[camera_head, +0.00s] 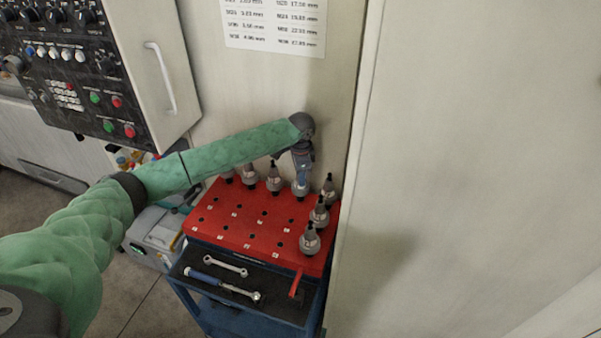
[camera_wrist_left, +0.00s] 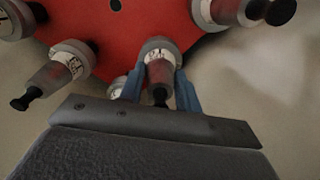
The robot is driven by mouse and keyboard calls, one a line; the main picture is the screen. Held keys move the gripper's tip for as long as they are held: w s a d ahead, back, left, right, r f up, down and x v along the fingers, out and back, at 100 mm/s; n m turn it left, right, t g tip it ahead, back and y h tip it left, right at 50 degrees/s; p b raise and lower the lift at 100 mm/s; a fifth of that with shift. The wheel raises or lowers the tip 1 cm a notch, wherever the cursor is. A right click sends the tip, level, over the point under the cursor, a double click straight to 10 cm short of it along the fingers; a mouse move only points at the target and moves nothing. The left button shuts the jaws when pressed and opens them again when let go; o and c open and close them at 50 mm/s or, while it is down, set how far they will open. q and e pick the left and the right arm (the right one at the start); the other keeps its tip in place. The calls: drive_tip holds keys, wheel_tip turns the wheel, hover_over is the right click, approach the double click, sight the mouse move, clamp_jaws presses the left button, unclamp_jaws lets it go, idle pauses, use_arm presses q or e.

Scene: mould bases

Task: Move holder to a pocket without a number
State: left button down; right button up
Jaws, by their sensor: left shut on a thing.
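My left gripper (camera_head: 302,172) reaches over the back row of the red tray top (camera_head: 245,222). Its blue fingers are shut on a grey holder (camera_head: 301,189), which also shows between the fingers in the left wrist view (camera_wrist_left: 160,62). The held holder is upright at the back of the tray; I cannot tell whether it is seated in a pocket. Other grey holders stand along the back row, such as one holder (camera_head: 274,180), and down the right side, such as the front one (camera_head: 309,240). Empty pockets, several with small white labels, fill the middle and front. My right gripper is not in view.
Below the tray, a dark shelf (camera_head: 213,284) of the blue cart holds a wrench (camera_head: 225,265) and a blue-handled tool (camera_head: 222,286). A machine panel (camera_head: 75,65) with a door handle stands at the left. A wall with a size chart (camera_head: 275,25) is behind.

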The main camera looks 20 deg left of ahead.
use_arm(q)
drive_tip(key=shift+f, duration=0.15)
idle(0.5)
drive_tip(key=shift+f+p, duration=0.1)
drive_tip(key=shift+p, duration=0.35)
